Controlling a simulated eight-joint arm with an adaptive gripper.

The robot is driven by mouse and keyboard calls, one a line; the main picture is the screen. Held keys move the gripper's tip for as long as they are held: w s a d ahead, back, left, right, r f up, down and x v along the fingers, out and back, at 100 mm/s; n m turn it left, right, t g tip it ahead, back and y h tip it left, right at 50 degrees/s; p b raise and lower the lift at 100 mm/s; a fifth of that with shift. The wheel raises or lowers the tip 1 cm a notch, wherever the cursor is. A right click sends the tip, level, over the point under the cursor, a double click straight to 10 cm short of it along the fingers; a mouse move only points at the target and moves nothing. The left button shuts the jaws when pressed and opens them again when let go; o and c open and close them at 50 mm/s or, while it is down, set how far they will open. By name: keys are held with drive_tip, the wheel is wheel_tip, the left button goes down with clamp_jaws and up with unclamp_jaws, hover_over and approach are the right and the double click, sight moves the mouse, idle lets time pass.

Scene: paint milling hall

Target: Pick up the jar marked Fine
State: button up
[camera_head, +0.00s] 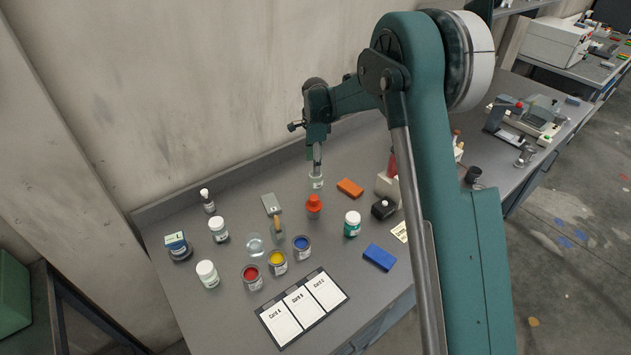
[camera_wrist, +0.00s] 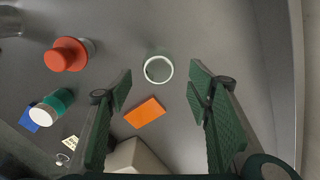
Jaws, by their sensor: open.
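No label reading Fine is legible in either view. White-lidded jars stand at the left (camera_head: 219,230), at the front left (camera_head: 207,274) and, with a green label, at the right (camera_head: 352,224); the green one also shows in the wrist view (camera_wrist: 58,102). A small pale glass jar (camera_head: 316,182) stands on the bench under my gripper (camera_head: 317,164). In the wrist view this jar (camera_wrist: 158,68) shows a round white rim, seen from above, between and beyond the fingertips. My gripper is open and empty, its fingers apart from the jar.
An orange block (camera_head: 350,187) and a red-orange capped item (camera_head: 314,203) are close to the pale jar. A card board (camera_head: 302,308) lies near the front edge. The wall is behind.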

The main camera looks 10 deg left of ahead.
sight(316, 179)
drive_tip(key=shift+f, duration=0.15)
drive_tip(key=shift+f, duration=1.15)
drive_tip(key=shift+f, duration=0.15)
drive_tip(key=shift+s+f, duration=0.15)
drive_tip(key=shift+f, duration=2.3)
drive_tip(key=c, duration=0.9)
